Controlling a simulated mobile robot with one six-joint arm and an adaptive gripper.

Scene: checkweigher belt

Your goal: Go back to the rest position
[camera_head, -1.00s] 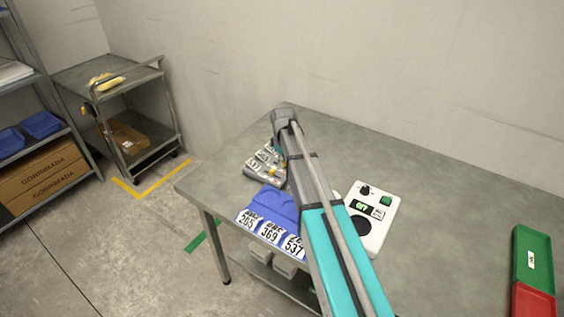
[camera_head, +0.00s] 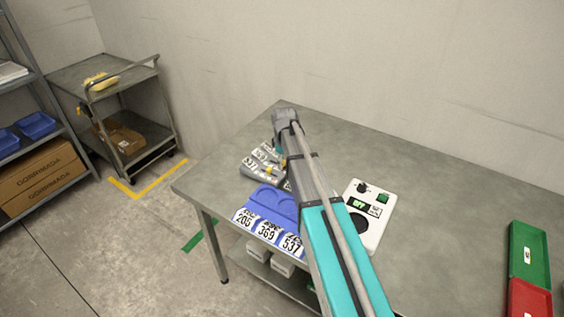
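My arm reaches from the bottom of the view up over the grey metal table (camera_head: 437,190). Its teal and grey links hide part of the tabletop. My gripper (camera_head: 276,165) is largely hidden behind the wrist, and its finger opening cannot be made out. It is beside a grey holder (camera_head: 248,171) with number labels, at the table's left part.
A blue tray (camera_head: 262,205) with labels 205, 369 and 537 lies at the front edge. A white control box (camera_head: 378,230) with a green button lies right of my arm. Green (camera_head: 526,245) and red (camera_head: 527,300) bins stand at the right. A cart (camera_head: 150,140) stands back left.

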